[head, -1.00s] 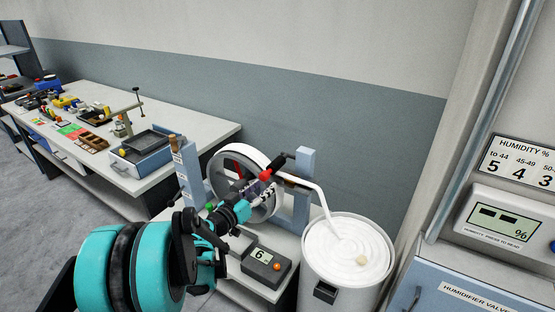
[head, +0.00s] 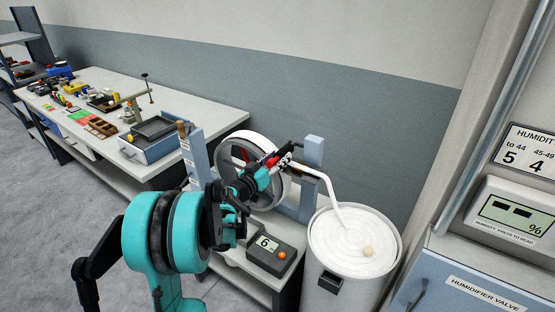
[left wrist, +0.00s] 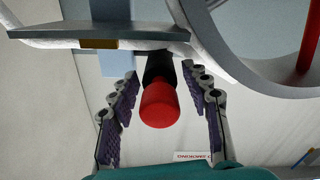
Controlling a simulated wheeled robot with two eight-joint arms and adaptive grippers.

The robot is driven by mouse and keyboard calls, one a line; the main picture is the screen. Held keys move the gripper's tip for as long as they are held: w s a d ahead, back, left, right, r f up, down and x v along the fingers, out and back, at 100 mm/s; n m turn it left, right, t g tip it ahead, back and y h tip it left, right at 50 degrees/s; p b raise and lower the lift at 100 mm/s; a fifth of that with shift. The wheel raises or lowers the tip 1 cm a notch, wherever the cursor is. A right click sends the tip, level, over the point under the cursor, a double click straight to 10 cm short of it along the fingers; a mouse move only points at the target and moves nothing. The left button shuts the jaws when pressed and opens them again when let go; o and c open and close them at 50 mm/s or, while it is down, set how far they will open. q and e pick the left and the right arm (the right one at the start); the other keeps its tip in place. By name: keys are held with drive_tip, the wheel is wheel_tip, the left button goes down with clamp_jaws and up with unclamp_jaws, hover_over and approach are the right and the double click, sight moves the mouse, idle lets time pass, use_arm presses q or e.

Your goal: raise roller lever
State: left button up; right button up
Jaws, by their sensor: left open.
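The roller lever, black with a red knob, shows in the left wrist view (left wrist: 160,105). The knob lies between the two fingers, with a gap on each side. My left gripper (left wrist: 160,110) is open around it. In the head view my left gripper (head: 279,162) is at the card machine, beside its large white wheel (head: 240,147), and partly covers the lever there. The lever's pivot is hidden. My right gripper is not in view.
A white can (head: 340,282) with coiled sliver stands to the right of the machine, under a white bent tube (head: 327,183). A counter box showing 6 (head: 268,254) sits in front. A workbench (head: 222,122) with trays stands left; a humidifier cabinet (head: 455,275) is at right.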

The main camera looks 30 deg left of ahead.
sight(280, 152)
use_arm(q)
clamp_jaws()
drive_tip(key=r+g+p, duration=0.1)
drive_tip(key=r+p, duration=0.1)
drive_tip(key=p, duration=0.1)
drive_tip(key=w+r+g+p, duration=0.1)
drive_tip(key=r+g+p, duration=0.1)
drive_tip(key=p, duration=0.2)
drive_tip(key=r+g+p, duration=0.2)
drive_tip(key=p, duration=0.2)
drive_tip(key=shift+w+y, duration=0.15)
drive_tip(key=shift+y, duration=0.25)
drive_tip(key=w+r+g+p, duration=0.1)
drive_tip(key=g+p, duration=0.1)
drive_tip(key=p, duration=0.1)
drive_tip(key=w+r+g+p, duration=0.2)
drive_tip(key=g+p, duration=0.1)
drive_tip(key=w+r+g+p, duration=0.1)
drive_tip(key=w+g+p, duration=0.1)
drive_tip(key=p, duration=0.1)
drive_tip(key=shift+d+r+p, duration=0.25)
drive_tip(key=shift+r+p, duration=0.05)
drive_tip(key=shift+w+r+g+y+p, duration=0.2)
drive_tip(key=shift+w+g+y+p, duration=0.1)
drive_tip(key=shift+w+g+p, duration=0.5)
drive_tip(key=shift+w+d+r+g+p, duration=0.1)
drive_tip(key=shift+w+g+p, duration=0.4)
drive_tip(key=shift+w, duration=0.35)
